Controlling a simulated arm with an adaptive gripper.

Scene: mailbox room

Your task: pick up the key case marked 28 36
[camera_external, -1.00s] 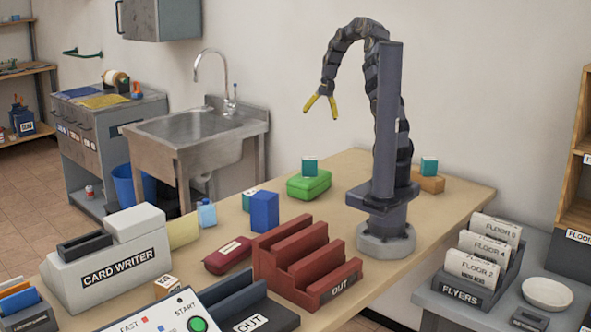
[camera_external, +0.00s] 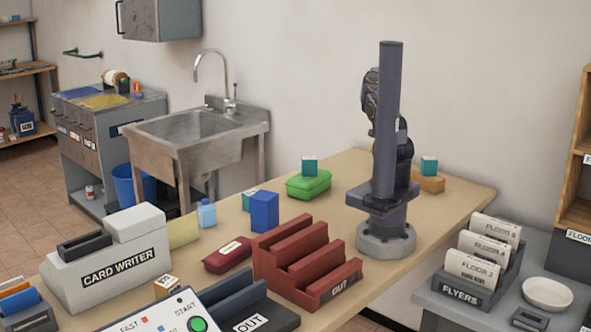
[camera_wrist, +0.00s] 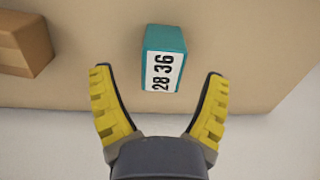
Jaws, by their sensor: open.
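The key case (camera_wrist: 163,52) is a teal block with a white label reading 28 36. In the wrist view it stands on the tabletop, ahead of and between my fingertips. My gripper (camera_wrist: 159,82) has yellow fingers spread open, with nothing between them and the case apart from them. In the external view my gripper is mostly hidden behind the column. That view shows teal blocks by the green case (camera_external: 310,166) and by the brown box (camera_external: 429,166); I cannot tell which one is marked 28 36.
A brown wooden block (camera_wrist: 24,46) lies left of the case in the wrist view. The external view shows a green case (camera_external: 309,186), a brown box (camera_external: 430,184), a blue box (camera_external: 265,211) and a red OUT rack (camera_external: 318,284). The table edge runs near the case.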

